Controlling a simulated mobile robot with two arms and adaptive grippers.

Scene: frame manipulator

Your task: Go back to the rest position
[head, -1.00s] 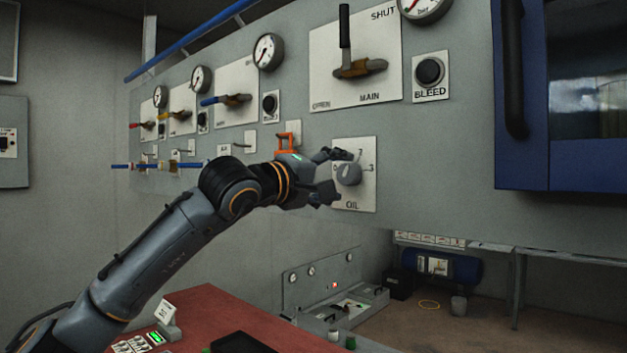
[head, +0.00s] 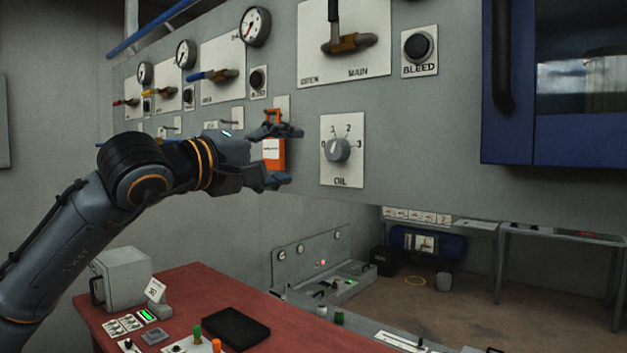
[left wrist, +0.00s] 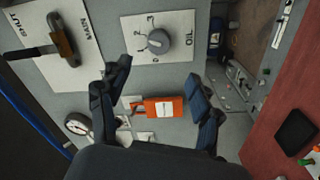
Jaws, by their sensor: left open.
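My left gripper (head: 284,156) is open in the head view, in front of the grey wall panel and left of the OIL selector knob (head: 338,149). Nothing is between its fingers that I can see it holding. An orange padlock-like tag (head: 273,150) hangs on the panel behind the fingers, partly hidden by them. In the left wrist view, the open fingers (left wrist: 158,103) frame the orange tag (left wrist: 165,107), and the OIL knob (left wrist: 158,41) sits beyond them, apart from the gripper. My right gripper is not in view.
The panel carries the MAIN lever (head: 343,43), the BLEED button (head: 417,46) and gauges. A blue cabinet (head: 508,120) juts out at right. Below is a red table (head: 240,290) with a black tablet (head: 236,332) and small controls. Open floor (head: 420,305) lies at lower right.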

